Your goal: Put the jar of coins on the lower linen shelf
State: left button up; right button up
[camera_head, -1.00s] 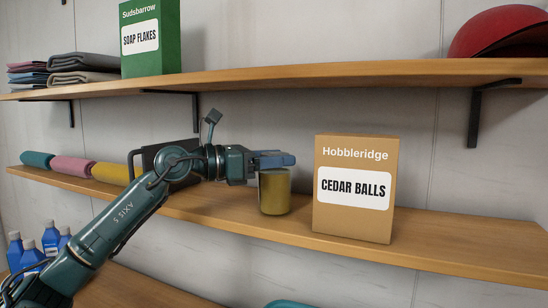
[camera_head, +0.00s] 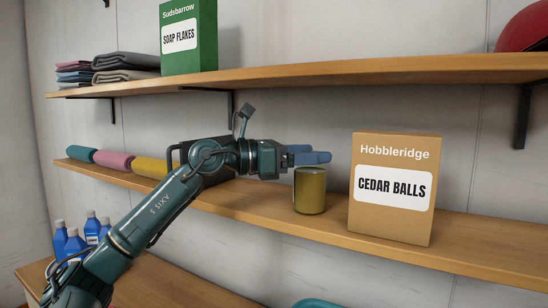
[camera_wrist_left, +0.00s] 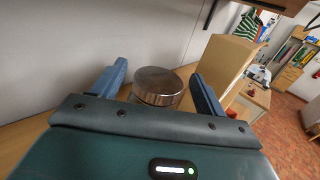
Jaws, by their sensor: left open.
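The jar of coins (camera_head: 310,191), a gold-brown cylinder, stands upright on the lower shelf (camera_head: 265,205), just left of the cedar balls box. My left gripper (camera_head: 309,156) is open, with its blue fingers level with or slightly above the top of the jar. In the left wrist view, the jar's round metal lid (camera_wrist_left: 158,86) shows between the two spread fingers, with a gap on each side. The jar's body is mostly hidden there by my gripper. My right gripper is not in view.
The tan cedar balls box (camera_head: 393,190) stands close to the right of the jar. Several rolled towels (camera_head: 115,160) and a dark object lie to the left. The upper shelf (camera_head: 300,78) runs above, holding folded linen (camera_head: 125,67) and a green soap flakes box (camera_head: 188,38).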

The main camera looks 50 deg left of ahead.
pick_arm(q)
jog(key=b+v, duration=0.5)
jog(key=v, duration=0.6)
jog(key=shift+s+f, duration=0.15)
jog(key=shift+s, duration=0.05)
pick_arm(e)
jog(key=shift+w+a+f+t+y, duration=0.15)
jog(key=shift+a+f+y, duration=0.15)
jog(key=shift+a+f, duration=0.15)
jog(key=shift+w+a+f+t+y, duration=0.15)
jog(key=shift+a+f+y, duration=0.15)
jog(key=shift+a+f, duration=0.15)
pick_arm(q)
jog(key=shift+a, duration=0.1)
